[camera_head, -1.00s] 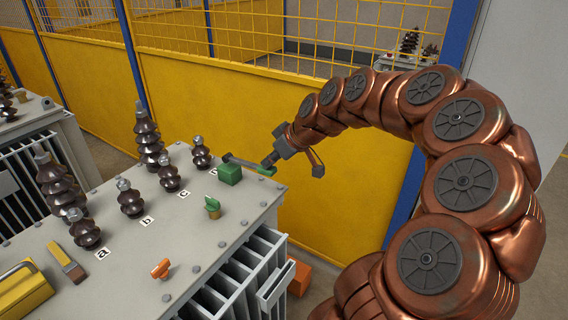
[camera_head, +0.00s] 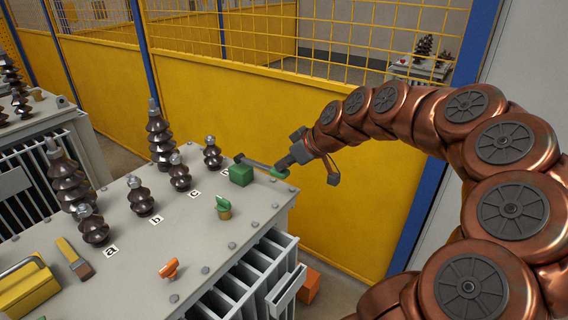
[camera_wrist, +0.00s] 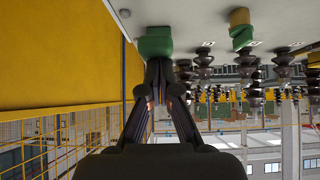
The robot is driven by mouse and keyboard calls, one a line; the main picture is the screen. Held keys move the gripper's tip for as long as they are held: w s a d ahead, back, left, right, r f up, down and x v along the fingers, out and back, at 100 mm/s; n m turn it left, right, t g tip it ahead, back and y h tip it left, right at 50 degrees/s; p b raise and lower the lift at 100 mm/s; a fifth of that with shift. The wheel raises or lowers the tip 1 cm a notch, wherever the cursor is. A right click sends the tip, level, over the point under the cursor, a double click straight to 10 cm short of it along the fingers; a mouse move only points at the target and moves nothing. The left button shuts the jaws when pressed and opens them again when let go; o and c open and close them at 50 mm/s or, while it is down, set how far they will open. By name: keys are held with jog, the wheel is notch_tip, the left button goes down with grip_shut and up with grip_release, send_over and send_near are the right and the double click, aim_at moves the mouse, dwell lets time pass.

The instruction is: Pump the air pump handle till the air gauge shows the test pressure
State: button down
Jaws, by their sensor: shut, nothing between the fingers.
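A green block (camera_head: 241,174), which looks like the air pump, sits at the far right corner of the grey transformer lid (camera_head: 190,232). A thin grey bar (camera_head: 256,163) runs from it to a flat green handle end (camera_head: 279,172). My gripper (camera_head: 281,164) is shut and empty, its tip right at the green handle end; I cannot tell if they touch. In the wrist view the closed fingers (camera_wrist: 158,67) point at a dark green piece (camera_wrist: 155,44), with a lighter green block (camera_wrist: 155,29) behind it. No air gauge can be made out.
Dark ribbed bushings (camera_head: 158,135) stand along the lid's back and left. A green-topped valve (camera_head: 223,207), an orange knob (camera_head: 169,268), a brush (camera_head: 73,258) and a yellow toolbox (camera_head: 27,286) are on the lid. A yellow fence (camera_head: 240,90) stands behind.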

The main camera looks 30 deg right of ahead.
notch_tip(320, 180, up, 4)
jog(key=shift+w+f+p, duration=0.1)
jog(key=shift+f+p, duration=0.05)
jog(key=shift+p, duration=0.15)
jog(key=b+v, duration=0.1)
jog(key=v, duration=0.9)
jog(key=shift+w+r+b, duration=0.2)
jog(key=shift+r+b, duration=0.1)
